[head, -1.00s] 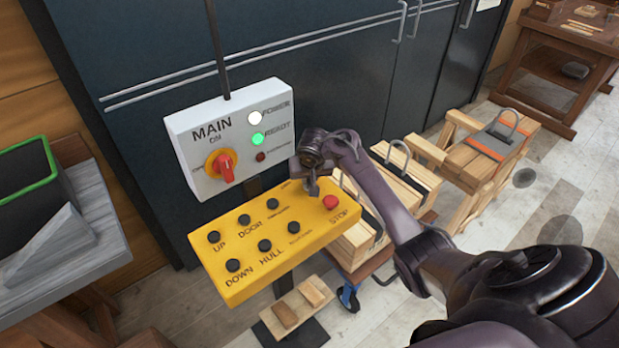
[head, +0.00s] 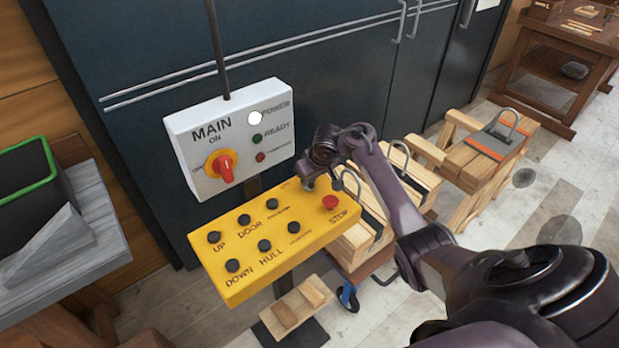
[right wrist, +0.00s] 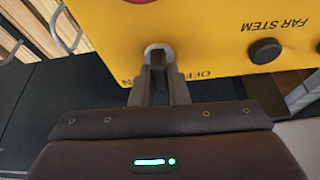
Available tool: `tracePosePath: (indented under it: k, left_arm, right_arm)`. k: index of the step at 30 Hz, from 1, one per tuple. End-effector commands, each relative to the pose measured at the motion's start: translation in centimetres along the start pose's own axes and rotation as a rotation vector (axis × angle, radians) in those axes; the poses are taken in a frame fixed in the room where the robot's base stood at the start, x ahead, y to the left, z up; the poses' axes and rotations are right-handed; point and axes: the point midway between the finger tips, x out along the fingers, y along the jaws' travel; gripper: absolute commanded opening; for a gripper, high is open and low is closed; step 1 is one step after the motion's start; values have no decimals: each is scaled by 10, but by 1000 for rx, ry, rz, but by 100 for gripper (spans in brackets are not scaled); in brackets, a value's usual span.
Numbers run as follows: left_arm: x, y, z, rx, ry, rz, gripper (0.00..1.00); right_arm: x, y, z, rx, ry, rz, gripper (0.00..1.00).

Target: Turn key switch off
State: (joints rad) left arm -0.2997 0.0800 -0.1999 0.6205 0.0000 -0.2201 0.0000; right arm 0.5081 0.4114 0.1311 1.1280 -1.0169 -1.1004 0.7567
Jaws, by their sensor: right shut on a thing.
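In the head view my right gripper (head: 308,183) is at the panel's top edge and hides the switch. The key's exact angle cannot be told. My left gripper is out of view.
A grey MAIN box (head: 229,135) with a red rotary switch (head: 224,168) stands behind the panel; its white lamp is lit. A red STOP button (head: 330,202) is close to my right gripper. Black buttons (head: 264,246) cover the panel. Wooden trestles stand to the right.

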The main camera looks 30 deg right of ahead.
Motion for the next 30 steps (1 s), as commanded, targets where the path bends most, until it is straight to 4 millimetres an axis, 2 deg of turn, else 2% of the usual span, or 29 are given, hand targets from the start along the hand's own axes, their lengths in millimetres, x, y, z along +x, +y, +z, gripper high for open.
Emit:
tracePosePath:
  k: [15, 30]
  left_arm:
    - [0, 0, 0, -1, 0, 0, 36]
    - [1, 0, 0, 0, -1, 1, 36]
  right_arm:
    - [0, 4, -1, -401, -2, -165, 0]
    - [0, 4, -1, -550, -2, -226, 0]
